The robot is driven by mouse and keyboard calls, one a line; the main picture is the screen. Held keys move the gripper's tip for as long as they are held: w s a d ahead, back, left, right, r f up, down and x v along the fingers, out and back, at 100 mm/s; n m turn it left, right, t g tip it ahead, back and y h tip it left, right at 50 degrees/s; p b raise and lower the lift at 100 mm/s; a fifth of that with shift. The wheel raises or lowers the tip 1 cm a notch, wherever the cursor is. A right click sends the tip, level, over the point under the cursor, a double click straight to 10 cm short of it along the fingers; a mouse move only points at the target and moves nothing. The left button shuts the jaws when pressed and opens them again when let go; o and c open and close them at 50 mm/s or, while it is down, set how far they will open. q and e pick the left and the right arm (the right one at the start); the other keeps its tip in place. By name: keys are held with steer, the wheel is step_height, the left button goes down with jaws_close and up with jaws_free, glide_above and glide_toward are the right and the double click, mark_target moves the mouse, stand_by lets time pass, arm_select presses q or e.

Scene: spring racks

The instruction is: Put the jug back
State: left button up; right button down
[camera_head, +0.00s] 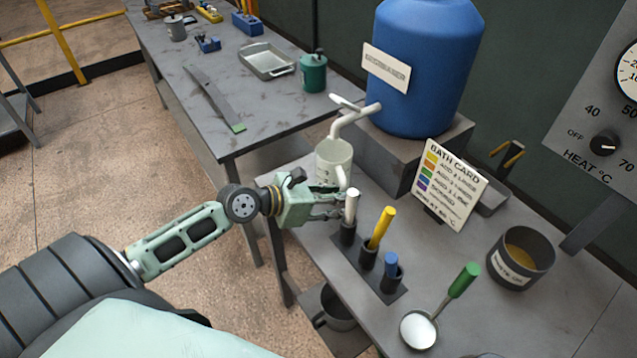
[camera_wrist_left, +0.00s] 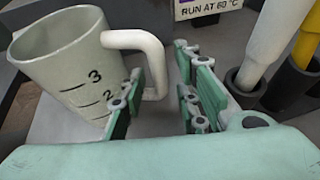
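The jug (camera_head: 333,163) is a pale, tapered measuring jug with a handle and dark level marks. It stands under the tap (camera_head: 352,121) of the blue drum near the table's left edge. In the left wrist view the jug (camera_wrist_left: 70,65) fills the left side, and its handle (camera_wrist_left: 154,62) reaches between my fingers. My left gripper (camera_head: 332,203) is low beside the jug on its near side. In the left wrist view its fingers (camera_wrist_left: 165,95) are apart, with a gap beside the handle. Its lower end is partly hidden. My right gripper is not in view.
A holder with white, yellow and blue handles (camera_head: 380,228) stands close to the right of my left gripper. A bath card (camera_head: 449,179), a dark pot (camera_head: 520,258) and a green-handled ladle (camera_head: 420,329) are further right. The blue drum (camera_head: 425,70) stands behind on a block.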

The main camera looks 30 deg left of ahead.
arm_select(q)
steer(key=b+v, duration=0.1)
steer(key=v, duration=1)
steer(key=shift+s, duration=0.15)
steer(key=shift+r, duration=0.1)
